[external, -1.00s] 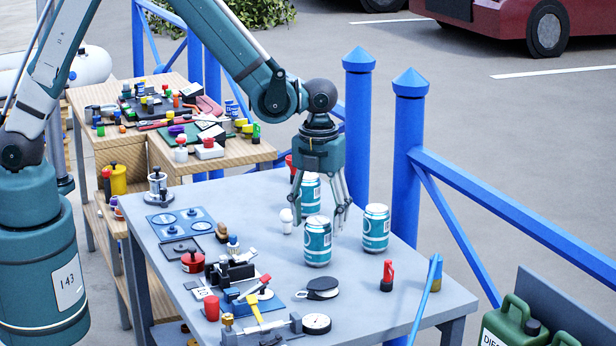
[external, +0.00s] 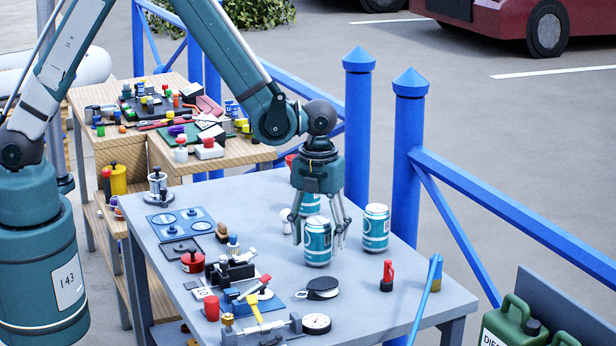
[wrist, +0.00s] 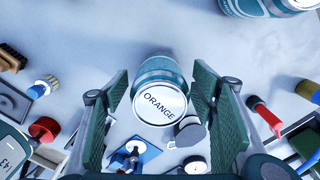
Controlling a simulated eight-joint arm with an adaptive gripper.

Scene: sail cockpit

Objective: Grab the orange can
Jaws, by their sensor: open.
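The can marked ORANGE on its lid (wrist: 160,104) stands upright between my open fingers in the wrist view. In the external view it appears to be the front teal-and-white can (external: 318,250). My gripper (external: 319,232) points down over it, with its fingers apart on either side. In the wrist view the fingers (wrist: 161,90) flank the can with some gap. I cannot tell whether either touches it.
A second can (external: 376,228) stands close on the right; a third (external: 309,203) is behind, partly hidden by my gripper. A red-and-black item (external: 387,275) stands front right. Tools and parts crowd the table's left side.

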